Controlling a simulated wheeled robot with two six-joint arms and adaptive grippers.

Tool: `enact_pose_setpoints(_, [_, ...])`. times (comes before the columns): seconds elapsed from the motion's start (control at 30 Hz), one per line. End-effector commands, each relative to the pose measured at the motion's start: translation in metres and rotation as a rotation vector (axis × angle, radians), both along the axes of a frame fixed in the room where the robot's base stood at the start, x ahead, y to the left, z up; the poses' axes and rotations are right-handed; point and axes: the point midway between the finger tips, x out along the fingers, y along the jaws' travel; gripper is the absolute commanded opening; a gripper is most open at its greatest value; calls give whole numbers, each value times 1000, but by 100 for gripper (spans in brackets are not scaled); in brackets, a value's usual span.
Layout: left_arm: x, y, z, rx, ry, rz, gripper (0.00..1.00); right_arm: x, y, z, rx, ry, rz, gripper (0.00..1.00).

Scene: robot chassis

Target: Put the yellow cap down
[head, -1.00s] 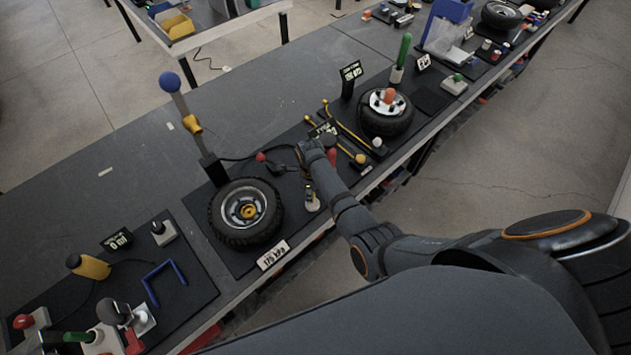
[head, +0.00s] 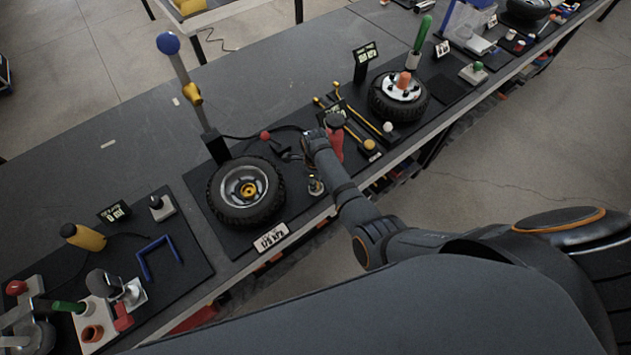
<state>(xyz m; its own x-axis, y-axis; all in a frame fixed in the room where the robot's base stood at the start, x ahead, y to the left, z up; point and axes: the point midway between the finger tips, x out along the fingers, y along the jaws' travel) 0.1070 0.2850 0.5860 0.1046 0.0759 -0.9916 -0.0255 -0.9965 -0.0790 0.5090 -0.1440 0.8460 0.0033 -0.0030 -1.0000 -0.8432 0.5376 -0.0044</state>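I cannot make out a yellow cap for certain; it may be hidden at my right gripper or too small to see. My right gripper (head: 306,145) is over the dark mat, to the right of and behind the black tyre (head: 246,193). The hand and wrist hide its fingertips, so its opening and any held thing cannot be told. The tyre lies flat with a yellow hub centre. A dark hose runs from the pole toward the gripper. My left gripper is not in view.
A red-handled tool (head: 336,143) stands just right of my wrist. A small metal fitting (head: 316,187) sits below the hand. A pole with a blue ball (head: 168,43) rises behind the tyre. A second wheel (head: 399,95) is farther right. The table's rear left is clear.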

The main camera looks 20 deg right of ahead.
Motion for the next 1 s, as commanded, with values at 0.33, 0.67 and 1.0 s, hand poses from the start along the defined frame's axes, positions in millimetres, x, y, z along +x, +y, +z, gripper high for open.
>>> enact_pose_setpoints(0.33, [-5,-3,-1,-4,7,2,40,0,-1,-1,-1,-1,0,47])
enact_pose_setpoints(0.67, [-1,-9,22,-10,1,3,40,0,0,26,-1,1,0,47])
enact_pose_setpoints(1.0, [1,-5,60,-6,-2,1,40,1,0,95,-1,-3,0,47])
